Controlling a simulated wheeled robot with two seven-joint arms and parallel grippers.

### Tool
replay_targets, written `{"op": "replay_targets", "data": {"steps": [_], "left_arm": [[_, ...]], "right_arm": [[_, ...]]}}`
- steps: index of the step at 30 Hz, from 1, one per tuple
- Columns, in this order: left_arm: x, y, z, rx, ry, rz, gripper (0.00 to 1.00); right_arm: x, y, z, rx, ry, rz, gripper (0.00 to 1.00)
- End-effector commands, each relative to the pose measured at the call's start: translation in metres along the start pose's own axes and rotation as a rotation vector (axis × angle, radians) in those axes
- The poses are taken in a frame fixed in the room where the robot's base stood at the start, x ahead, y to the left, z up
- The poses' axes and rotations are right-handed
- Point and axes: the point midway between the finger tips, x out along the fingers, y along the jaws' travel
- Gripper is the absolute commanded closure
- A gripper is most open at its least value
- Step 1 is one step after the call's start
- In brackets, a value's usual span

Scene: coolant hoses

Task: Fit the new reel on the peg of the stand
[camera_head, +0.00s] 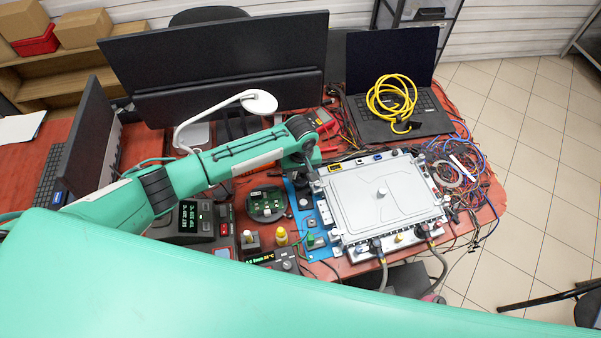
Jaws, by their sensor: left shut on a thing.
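My left arm comes in from the left over the table. Its gripper (303,163) points down beside the upper left corner of a silver flat case. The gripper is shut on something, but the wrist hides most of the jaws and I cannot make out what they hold. I cannot pick out the new reel. I cannot tell the stand or its peg for sure either; small dark and green parts stand on a blue mat (322,212) just below the gripper. My right gripper is not in view.
The silver case (385,196) with hose fittings fills the table's right middle. A laptop (393,75) bears a coiled yellow cable (391,98). A round green board (265,204), a yellow bottle (281,237) and a soldering station (192,220) crowd the front. Loose wires (466,165) tangle at right.

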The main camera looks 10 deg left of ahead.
Motion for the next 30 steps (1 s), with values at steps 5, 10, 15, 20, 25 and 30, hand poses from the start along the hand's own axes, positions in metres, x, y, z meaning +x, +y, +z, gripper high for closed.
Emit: {"op": "replay_targets", "data": {"steps": [5, 10, 15, 20, 25, 30], "left_arm": [[0.000, 0.000, 0.000, 0.000, 0.000, 0.001, 0.80], [0.005, 0.001, 0.000, 0.000, 0.000, 0.001, 0.80], [0.012, 0.001, 0.000, 0.000, -0.001, 0.001, 0.80], [0.018, 0.001, 0.000, 0.001, -0.001, 0.001, 0.80], [0.020, 0.001, 0.000, 0.001, 0.000, 0.001, 0.80], [0.020, 0.001, 0.000, 0.001, 0.000, 0.000, 0.80]], "right_arm": [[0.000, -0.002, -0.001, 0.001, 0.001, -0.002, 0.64], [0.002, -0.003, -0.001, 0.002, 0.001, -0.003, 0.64], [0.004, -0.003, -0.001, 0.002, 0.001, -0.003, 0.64], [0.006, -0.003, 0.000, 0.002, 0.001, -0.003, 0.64], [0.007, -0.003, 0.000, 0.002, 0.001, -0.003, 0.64], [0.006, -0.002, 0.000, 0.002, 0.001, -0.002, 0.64]]}}
